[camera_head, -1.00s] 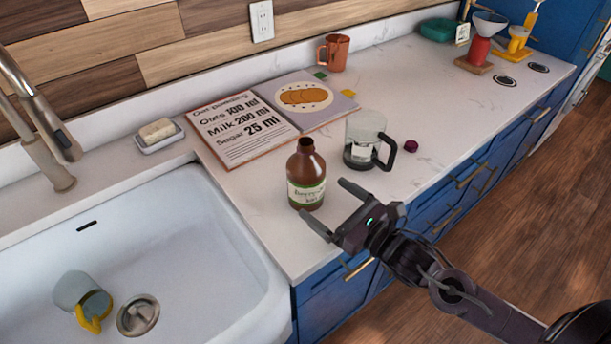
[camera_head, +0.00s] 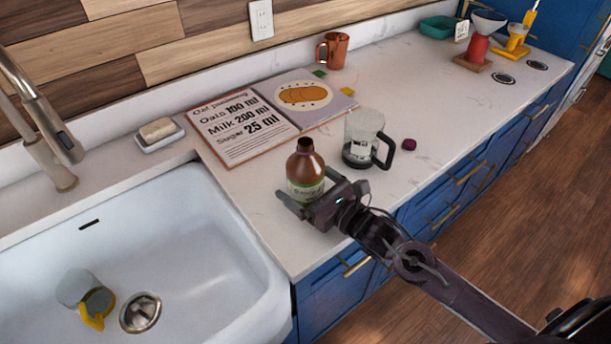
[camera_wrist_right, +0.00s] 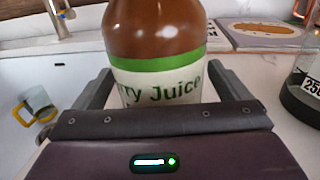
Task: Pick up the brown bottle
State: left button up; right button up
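The brown bottle (camera_head: 306,168) stands upright on the white counter, with a white and green label that reads partly "Juice" in the wrist view (camera_wrist_right: 158,85). My right gripper (camera_head: 305,192) is at the bottle's lower part, with one finger on each side of it. In the wrist view the fingers (camera_wrist_right: 163,92) flank the label. The left finger's inner side looks slightly apart from the bottle; contact on the right cannot be told. My left gripper is not in view.
A clear jug with a black handle (camera_head: 362,138) stands right of the bottle, near a dark red lid (camera_head: 409,145). An open recipe book (camera_head: 240,128) lies behind. The sink (camera_head: 180,230), holding a yellow-handled mug (camera_head: 82,295), is to the left.

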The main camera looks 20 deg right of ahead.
jog(key=c, duration=1.4)
jog(key=shift+r, duration=0.15)
jog(key=shift+c, duration=0.6)
jog(key=shift+w, duration=0.1)
